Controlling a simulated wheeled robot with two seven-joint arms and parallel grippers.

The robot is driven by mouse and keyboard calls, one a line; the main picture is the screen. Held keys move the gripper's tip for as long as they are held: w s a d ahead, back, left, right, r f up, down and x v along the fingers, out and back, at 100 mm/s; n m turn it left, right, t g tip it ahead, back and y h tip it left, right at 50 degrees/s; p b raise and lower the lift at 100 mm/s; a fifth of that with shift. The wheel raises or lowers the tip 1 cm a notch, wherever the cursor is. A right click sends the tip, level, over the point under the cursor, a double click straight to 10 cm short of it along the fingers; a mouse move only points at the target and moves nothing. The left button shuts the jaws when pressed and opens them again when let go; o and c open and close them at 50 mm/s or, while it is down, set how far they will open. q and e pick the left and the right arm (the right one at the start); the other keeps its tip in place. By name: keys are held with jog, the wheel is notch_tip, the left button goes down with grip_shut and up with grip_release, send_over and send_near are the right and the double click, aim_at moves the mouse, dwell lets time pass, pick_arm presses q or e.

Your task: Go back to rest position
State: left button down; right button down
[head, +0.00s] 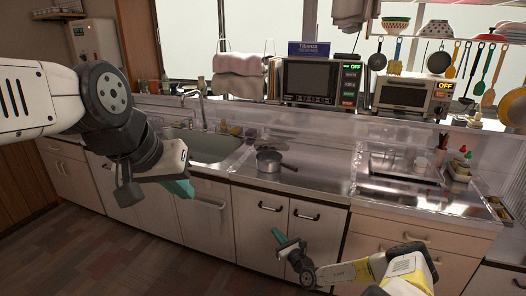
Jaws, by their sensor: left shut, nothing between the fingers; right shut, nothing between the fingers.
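My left gripper (181,188) has teal fingertips and is shut and empty. It is in the air in front of the counter, left of the middle, below the sink's front edge in the picture. My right gripper (279,236) also has teal fingertips and is shut and empty. It is low in front of the cabinet doors below the counter. Neither gripper appears to touch anything.
A sink (208,146) and a metal pot (268,161) are on the counter. A microwave (308,82) and a toaster oven (403,94) stand behind on a ledge. Utensils hang at the right. The wooden floor (140,262) at the lower left is clear.

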jog(key=s+a+r+n+g+y, duration=0.25)
jog(key=s+r+n+g, duration=0.2)
jog(key=r+n, duration=0.4)
jog(key=s+a+r+n+g+y, duration=0.1)
jog(key=s+a+r+n+g, duration=0.35)
jog(key=r, duration=0.65)
jog(key=s+a+r+n+g+y, duration=0.1)
jog(key=s+r+n+g+y, duration=0.15)
jog(key=r+n+g, duration=0.5)
jog(key=s+d+r+n+t+h, duration=0.3)
jog(key=s+d+r+n+h, duration=0.2)
jog(key=s+r, duration=0.6)
jog(key=s+d+r+n+t+h, duration=0.3)
jog(key=s+d+r+n+h, duration=0.2)
jog(key=s, duration=1)
jog(key=d+r+h, duration=0.2)
jog(key=d+r, duration=0.2)
jog(key=r, duration=0.2)
jog(key=shift+s+d+r, duration=0.2)
jog(key=shift+d, duration=0.05)
jog(key=shift+t, duration=0.25)
